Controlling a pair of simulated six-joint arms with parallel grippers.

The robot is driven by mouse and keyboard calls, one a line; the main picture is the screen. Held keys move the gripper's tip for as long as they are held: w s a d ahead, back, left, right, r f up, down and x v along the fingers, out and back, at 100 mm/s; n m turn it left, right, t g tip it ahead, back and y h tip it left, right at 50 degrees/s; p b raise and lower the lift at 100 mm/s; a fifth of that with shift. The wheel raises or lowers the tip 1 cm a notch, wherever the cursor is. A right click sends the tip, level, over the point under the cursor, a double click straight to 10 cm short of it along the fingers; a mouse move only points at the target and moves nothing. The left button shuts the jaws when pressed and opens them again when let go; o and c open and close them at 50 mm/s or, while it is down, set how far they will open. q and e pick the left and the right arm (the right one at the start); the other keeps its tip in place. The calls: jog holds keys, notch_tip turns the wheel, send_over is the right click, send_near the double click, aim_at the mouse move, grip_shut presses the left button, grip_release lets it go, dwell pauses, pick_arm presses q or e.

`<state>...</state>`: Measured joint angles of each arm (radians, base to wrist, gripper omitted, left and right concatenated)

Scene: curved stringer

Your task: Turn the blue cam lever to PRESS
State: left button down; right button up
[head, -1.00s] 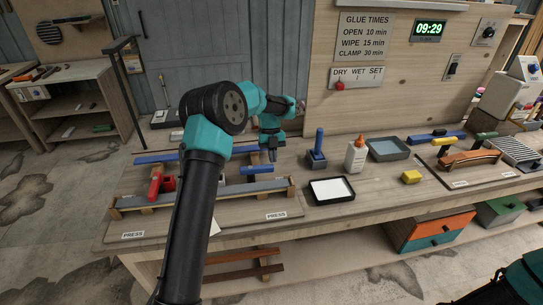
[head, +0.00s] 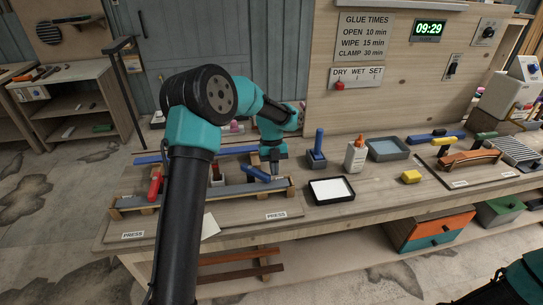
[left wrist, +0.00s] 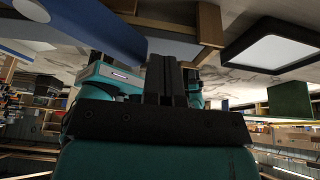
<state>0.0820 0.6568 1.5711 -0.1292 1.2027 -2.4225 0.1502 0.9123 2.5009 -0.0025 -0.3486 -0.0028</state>
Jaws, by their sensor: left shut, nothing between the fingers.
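The blue cam lever (head: 255,173) is a short blue bar at the right part of the grey curved form, lying at a slant. My left gripper (head: 275,174) points down at its right end; its fingers are shut and hold nothing. In the left wrist view, the shut fingers (left wrist: 166,75) are close beside a blue bar (left wrist: 100,22), apparently the lever; I cannot tell whether they touch. A PRESS label (head: 276,215) is at the board's front right and another PRESS label (head: 133,235) at its front left. My right gripper is out of view.
A red lever (head: 155,184) stands at the form's left end. A long blue bar (head: 150,160) lies behind it. A white-filled black tray (head: 331,190), a blue brush in a holder (head: 318,150) and a glue bottle (head: 355,154) stand to the right.

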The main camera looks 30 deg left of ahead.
pick_arm(q)
jog(key=shift+s, duration=1.55)
jog(key=shift+s+a+m+y, duration=0.15)
jog(key=shift+s+m+y, duration=0.15)
jog(key=shift+s+m, duration=0.45)
jog(key=shift+s+a+m+g+y, duration=0.25)
jog(key=shift+s+m, duration=0.25)
jog(key=shift+m, duration=0.3)
jog(key=shift+s+a+m+g+y, duration=0.15)
jog(key=shift+s+a+m+y, duration=0.15)
jog(key=shift+s+m, duration=0.35)
jog(key=shift+w, duration=0.15)
jog(key=shift+w+d, duration=0.4)
jog(key=shift+d, duration=0.1)
jog(key=w+d, duration=0.1)
jog(key=w+d+r, duration=0.1)
jog(key=shift+w+d+r, duration=0.1)
jog(key=shift+w+d, duration=0.05)
jog(key=shift+d, duration=0.15)
notch_tip(320, 180, up, 8)
jog(key=w+d, duration=0.1)
jog(key=d, duration=0.1)
jog(key=shift+w+d, duration=0.2)
jog(key=shift+w, duration=0.2)
